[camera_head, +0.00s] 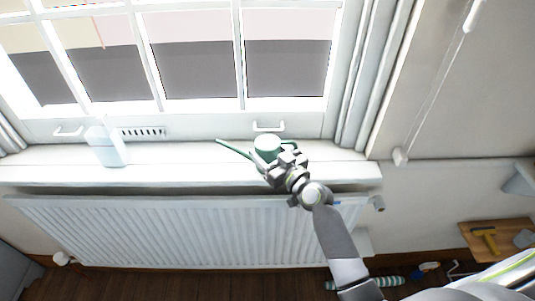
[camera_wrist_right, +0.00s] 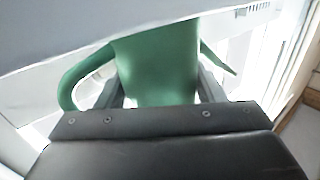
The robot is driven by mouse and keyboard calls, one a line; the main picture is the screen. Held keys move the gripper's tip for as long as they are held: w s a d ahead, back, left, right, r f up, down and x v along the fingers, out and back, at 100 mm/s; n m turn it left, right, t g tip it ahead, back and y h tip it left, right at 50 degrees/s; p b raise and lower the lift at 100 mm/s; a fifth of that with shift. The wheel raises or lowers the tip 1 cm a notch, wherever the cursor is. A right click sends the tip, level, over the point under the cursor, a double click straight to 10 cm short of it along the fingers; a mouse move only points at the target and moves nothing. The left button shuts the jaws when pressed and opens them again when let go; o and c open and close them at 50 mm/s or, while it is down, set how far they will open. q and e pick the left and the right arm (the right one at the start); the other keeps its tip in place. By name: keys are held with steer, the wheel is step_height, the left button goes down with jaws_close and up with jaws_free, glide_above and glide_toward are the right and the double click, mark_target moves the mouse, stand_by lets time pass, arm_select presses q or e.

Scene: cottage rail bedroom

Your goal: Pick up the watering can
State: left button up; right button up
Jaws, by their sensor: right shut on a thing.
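The green watering can (camera_head: 267,143) is at the window sill (camera_head: 180,160), right of its middle, with its thin spout pointing left. My right gripper (camera_head: 284,163) reaches it from the front and covers its lower part. In the right wrist view the can's green body (camera_wrist_right: 158,62) is between the two fingers of my right gripper (camera_wrist_right: 160,90), which is shut on it. The curved handle shows at left there and the spout at right. I cannot tell whether the can's base touches the sill. My left gripper is not in view.
A pale translucent bottle (camera_head: 107,145) stands on the sill at left. A white radiator (camera_head: 180,230) is below the sill. The window with its handles is behind. A wooden board (camera_head: 497,238) with a yellow-handled tool is at lower right. The sill between bottle and can is clear.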

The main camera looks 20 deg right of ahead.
steer(key=shift+r, duration=0.3)
steer(key=shift+c, duration=0.4)
step_height(320, 180, up, 10)
steer(key=p, duration=0.2)
steer(key=shift+f+p, duration=0.2)
steer(key=shift+p, duration=0.1)
stand_by(0.4)
